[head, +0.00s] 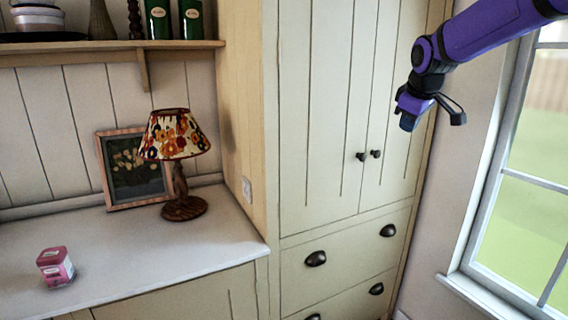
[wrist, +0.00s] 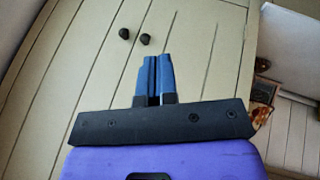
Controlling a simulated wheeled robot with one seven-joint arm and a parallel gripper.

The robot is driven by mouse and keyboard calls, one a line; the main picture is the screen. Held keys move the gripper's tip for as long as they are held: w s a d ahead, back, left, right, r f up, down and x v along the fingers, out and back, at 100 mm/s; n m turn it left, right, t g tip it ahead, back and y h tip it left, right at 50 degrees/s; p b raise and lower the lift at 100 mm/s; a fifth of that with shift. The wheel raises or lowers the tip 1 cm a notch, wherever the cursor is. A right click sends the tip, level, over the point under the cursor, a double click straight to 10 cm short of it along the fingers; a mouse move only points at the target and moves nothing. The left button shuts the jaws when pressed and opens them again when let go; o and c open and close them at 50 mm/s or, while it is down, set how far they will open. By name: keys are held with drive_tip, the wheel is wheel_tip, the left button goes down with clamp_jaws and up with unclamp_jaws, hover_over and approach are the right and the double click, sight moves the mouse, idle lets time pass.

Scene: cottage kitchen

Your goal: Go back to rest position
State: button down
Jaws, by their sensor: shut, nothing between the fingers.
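My purple arm reaches in from the upper right of the head view, and my gripper (head: 409,122) hangs in front of the tall cream cupboard (head: 325,110), between its door knobs and the window. In the wrist view my gripper (wrist: 154,62) shows two blue fingers side by side, closed together with nothing held. The fingertips point toward the cupboard doors, below the two dark knobs (wrist: 134,36) in that view. I cannot tell the exact gap to the doors.
A worktop (head: 120,245) at left holds a floral lamp (head: 178,140), a framed picture (head: 133,170) and a pink box (head: 55,266). A shelf (head: 100,45) with jars is above. The window (head: 530,190) is close by the arm at right.

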drive_tip(key=s+a+r+m, duration=0.1)
drive_tip(key=s+m, duration=0.3)
drive_tip(key=s, duration=1.7)
drive_tip(key=s+f+m, duration=0.2)
drive_tip(key=s+f, duration=0.1)
drive_tip(key=s, duration=0.5)
drive_tip(key=s+f+m, duration=0.2)
drive_tip(key=s+f, duration=0.1)
drive_tip(key=s, duration=0.5)
drive_tip(key=shift+s+d+g+y, duration=0.3)
drive_tip(key=shift+g, duration=0.1)
